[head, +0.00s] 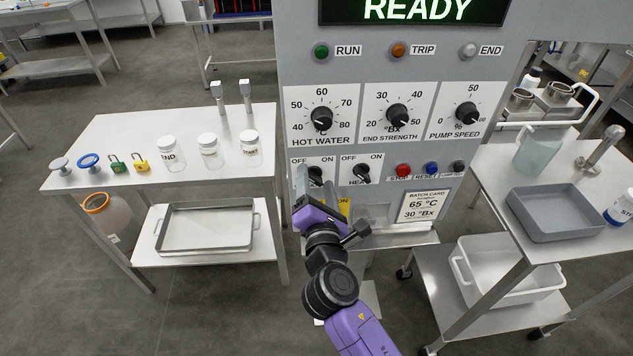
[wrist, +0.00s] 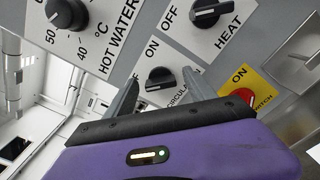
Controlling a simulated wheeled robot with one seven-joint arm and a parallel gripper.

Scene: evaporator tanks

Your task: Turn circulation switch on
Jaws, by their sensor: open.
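The circulation switch is a black rotary knob (wrist: 160,79) on a white plate, with "ON" and part of "CIRCULATION" readable in the wrist view. In the head view the knob (head: 316,173) is partly hidden by my gripper (head: 303,184). In the wrist view my gripper (wrist: 160,76) is open, one finger on each side of the knob. I cannot tell whether the fingers touch it. Which way its pointer faces is unclear.
The heat knob (head: 362,174) is just right of the circulation knob, with the hot water dial (head: 322,119) above. A yellow plate with a red switch (wrist: 245,95) is close by. Stop and reset buttons (head: 431,168) are further right. Tables stand on both sides.

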